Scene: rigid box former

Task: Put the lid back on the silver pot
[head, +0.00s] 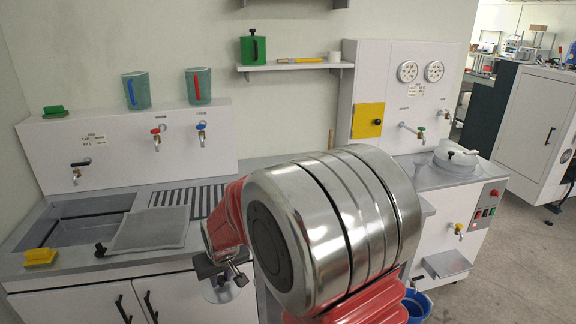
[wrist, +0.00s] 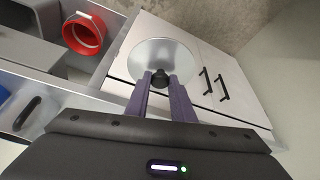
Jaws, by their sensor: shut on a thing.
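My gripper (wrist: 160,82) is shut on the black knob (wrist: 160,76) of a round silver lid (wrist: 160,53). In the wrist view the lid hangs beyond the fingertips, in front of white cabinet doors. In the head view my gripper (head: 226,272) is low, left of my large silver arm joint, with part of the lid (head: 218,294) below it. A pale round vessel (head: 455,157) with a dark knob stands on the white unit at right; I cannot tell whether it is the silver pot. My arm hides much of the middle.
The counter has a sink (head: 75,222), a grey panel (head: 150,228) and a yellow sponge (head: 40,257). Cabinet handles (wrist: 206,80) stick out near the lid. A red round container (wrist: 84,33) is at upper left in the wrist view. A blue bucket (head: 418,305) stands low at right.

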